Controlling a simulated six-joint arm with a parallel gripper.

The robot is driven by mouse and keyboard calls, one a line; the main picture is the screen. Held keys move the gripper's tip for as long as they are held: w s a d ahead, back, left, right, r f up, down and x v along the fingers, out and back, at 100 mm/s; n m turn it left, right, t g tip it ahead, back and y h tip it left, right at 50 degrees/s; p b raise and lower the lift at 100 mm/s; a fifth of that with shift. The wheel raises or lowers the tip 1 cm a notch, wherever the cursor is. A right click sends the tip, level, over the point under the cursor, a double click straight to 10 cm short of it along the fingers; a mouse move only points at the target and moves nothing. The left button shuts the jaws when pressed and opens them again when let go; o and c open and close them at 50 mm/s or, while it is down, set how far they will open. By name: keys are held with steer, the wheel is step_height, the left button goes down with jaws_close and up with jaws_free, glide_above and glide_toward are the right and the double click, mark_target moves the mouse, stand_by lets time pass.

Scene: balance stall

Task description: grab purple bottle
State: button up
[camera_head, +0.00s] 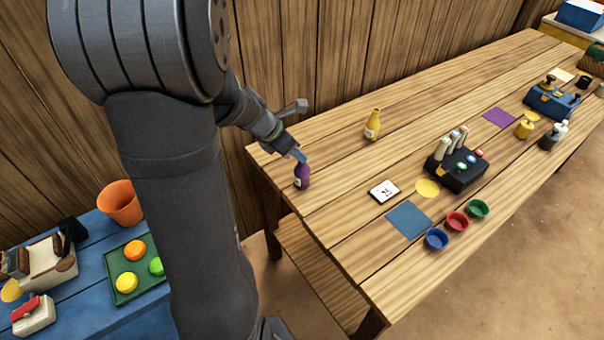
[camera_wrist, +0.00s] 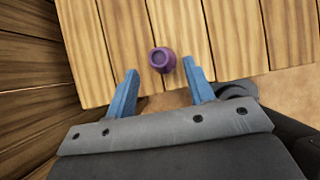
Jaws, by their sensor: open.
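The purple bottle (camera_head: 302,176) stands upright near the left end of the wooden table. It has a pale label. In the wrist view the bottle (camera_wrist: 162,60) is seen from above, just beyond the blue fingertips and nearer the right one. My gripper (camera_head: 299,155) is at the bottle's top in the head view, where I cannot tell if it touches. In the wrist view my gripper (camera_wrist: 160,75) is open with nothing held between its fingers.
A yellow bottle (camera_head: 373,124) stands farther back on the table. A white card (camera_head: 384,190), a blue mat (camera_head: 410,220), a black holder (camera_head: 456,178) and small bowls (camera_head: 457,221) lie to the right. The table's left edge is close to the purple bottle. A wooden wall rises behind.

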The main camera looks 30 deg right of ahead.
mark_target(302, 171)
steer(key=shift+x, duration=3.95)
steer(key=shift+w+a+f, duration=0.1)
steer(key=shift+a, duration=0.05)
jaws_close()
